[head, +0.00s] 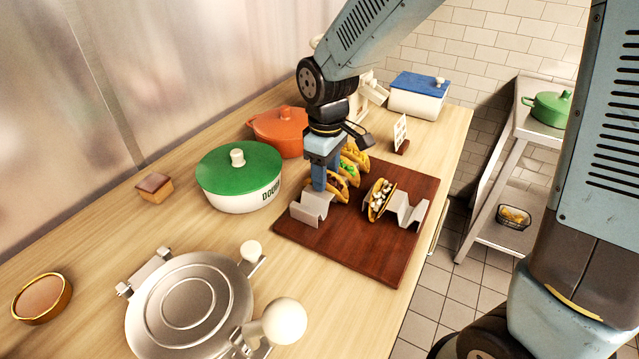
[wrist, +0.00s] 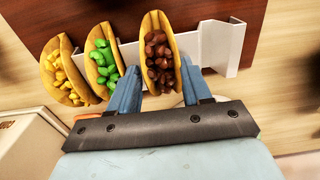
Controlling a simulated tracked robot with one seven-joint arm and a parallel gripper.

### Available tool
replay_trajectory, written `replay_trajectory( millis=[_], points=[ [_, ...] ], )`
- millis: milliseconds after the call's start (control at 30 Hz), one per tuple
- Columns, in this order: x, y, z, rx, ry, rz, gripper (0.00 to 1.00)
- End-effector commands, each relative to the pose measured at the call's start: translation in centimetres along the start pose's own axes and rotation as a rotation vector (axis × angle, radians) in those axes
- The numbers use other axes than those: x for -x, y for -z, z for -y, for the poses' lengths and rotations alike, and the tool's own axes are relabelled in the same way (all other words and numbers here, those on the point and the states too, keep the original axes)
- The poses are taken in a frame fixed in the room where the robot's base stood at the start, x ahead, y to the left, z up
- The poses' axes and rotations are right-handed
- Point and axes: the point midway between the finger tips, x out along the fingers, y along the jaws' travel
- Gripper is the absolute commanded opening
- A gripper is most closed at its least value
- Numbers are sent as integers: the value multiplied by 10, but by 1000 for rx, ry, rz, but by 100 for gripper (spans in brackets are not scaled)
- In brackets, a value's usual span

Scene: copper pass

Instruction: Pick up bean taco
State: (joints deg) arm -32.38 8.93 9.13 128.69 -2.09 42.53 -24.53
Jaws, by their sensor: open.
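The bean taco (wrist: 161,52), a yellow shell with dark brown beans, stands at the end of a row of tacos in a metal holder (wrist: 214,47). In the head view the bean taco (head: 339,187) is partly hidden by my gripper (head: 322,184). My gripper is open, pointing down at the taco. In the wrist view my gripper (wrist: 161,88) has one blue finger on each side of the taco's near end. The left finger lies between the bean taco and the green-filled taco (wrist: 103,60). I cannot tell whether either finger touches a shell.
A yellow-filled taco (wrist: 62,72) stands beyond the green one. Another taco (head: 380,199) sits in a second holder (head: 408,212) on the dark wooden board (head: 340,246). A green-lidded pot (head: 239,178) and an orange pot (head: 278,131) stand close left. A round metal press (head: 190,309) is in front.

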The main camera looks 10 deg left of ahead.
Motion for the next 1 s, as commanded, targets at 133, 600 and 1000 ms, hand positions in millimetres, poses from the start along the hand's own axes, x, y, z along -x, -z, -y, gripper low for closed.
replay_trajectory(
  millis=[133,600,1000],
  points=[
    [0,0,0,0,0,0,42],
    [1,0,0,1,0,-1,7],
    [32,1,0,0,-3,-5,7]
  ],
)
